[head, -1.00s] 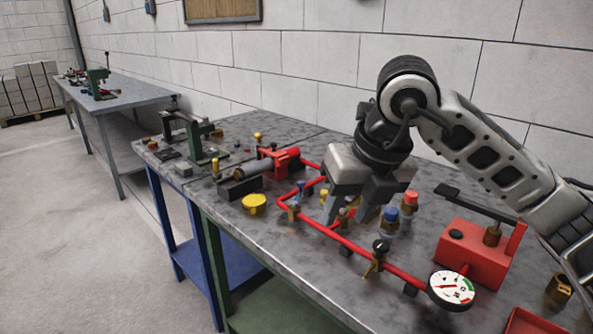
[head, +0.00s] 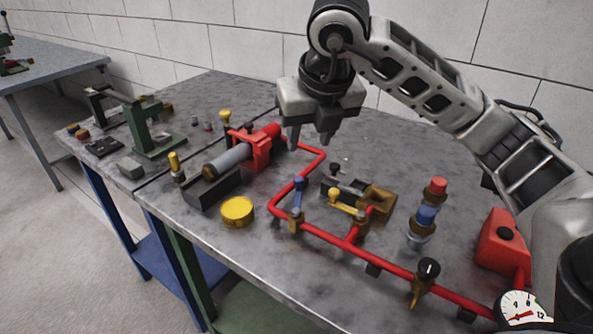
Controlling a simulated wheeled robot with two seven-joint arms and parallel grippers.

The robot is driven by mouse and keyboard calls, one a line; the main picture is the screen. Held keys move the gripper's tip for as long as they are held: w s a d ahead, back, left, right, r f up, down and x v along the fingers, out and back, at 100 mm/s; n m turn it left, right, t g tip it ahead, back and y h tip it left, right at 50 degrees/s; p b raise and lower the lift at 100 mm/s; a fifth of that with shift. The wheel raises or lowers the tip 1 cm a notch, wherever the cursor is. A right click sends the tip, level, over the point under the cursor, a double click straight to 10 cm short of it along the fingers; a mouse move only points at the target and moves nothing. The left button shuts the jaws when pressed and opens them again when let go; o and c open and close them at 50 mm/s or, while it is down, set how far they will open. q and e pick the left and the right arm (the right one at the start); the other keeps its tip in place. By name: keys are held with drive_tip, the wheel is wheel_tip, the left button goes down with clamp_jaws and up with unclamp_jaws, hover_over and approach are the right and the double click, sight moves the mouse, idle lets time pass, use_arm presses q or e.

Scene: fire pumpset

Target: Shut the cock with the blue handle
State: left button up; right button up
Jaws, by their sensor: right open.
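The cock with the blue handle (head: 298,190) sits on the red pipe (head: 332,238), near the pipe's bend. Its brass body (head: 295,219) is on the pipe, and the blue handle points up in the picture; I cannot tell its exact angle to the pipe. My right gripper (head: 309,142) is open and empty, pointing down. In the picture it is above the blue handle and apart from it, near the red pipe's far bend. My left gripper is not in view.
A cock with a yellow handle (head: 345,203) and one with a black handle (head: 427,269) are on the same pipework. A red-capped fitting (head: 436,190), red tank (head: 499,245), gauge (head: 522,309), yellow cap (head: 238,211) and red-clamped cylinder (head: 235,158) stand around. Bare tabletop lies front centre.

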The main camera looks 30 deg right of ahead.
sight(299, 179)
drive_tip(key=x, duration=1.2)
drive_tip(key=shift+w+f+p, duration=0.1)
drive_tip(key=shift+p, duration=0.25)
drive_tip(key=shift+d, duration=0.1)
clamp_jaws()
